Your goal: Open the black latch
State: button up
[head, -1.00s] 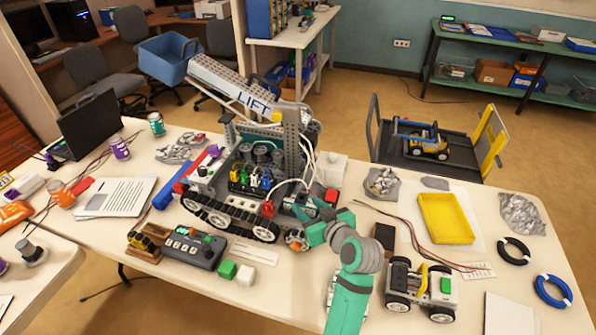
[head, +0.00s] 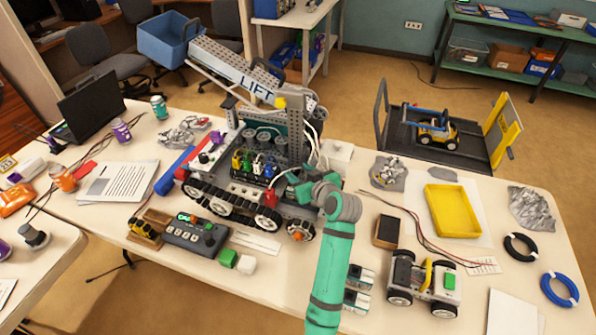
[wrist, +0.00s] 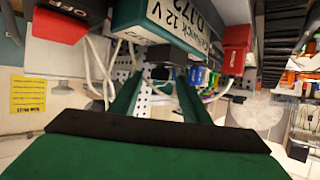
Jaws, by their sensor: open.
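In the wrist view, a small black piece (wrist: 160,73), which looks like the black latch, sits below a box with a white "12 V" label (wrist: 176,18). My gripper (wrist: 160,84) is open, with its two green fingers on either side of this piece in the picture. I cannot tell if they touch it. In the head view my gripper (head: 298,187) is at the right end of the tracked LIFT robot (head: 245,178). The latch does not show clearly there; my gripper and arm cover that part.
White cables (wrist: 98,68), a black and red OFF switch (wrist: 62,24) and a red block (wrist: 236,45) are close around my fingers. On the table, a wheeled rover (head: 424,280), a black block (head: 387,231) and a yellow tray (head: 452,211) stand right of my arm.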

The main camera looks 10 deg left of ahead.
jog(key=shift+w+a+f, duration=0.2)
jog(key=shift+w+a, duration=0.05)
jog(key=shift+w, duration=0.15)
jog(key=c, duration=1.1)
jog(key=shift+o, duration=0.2)
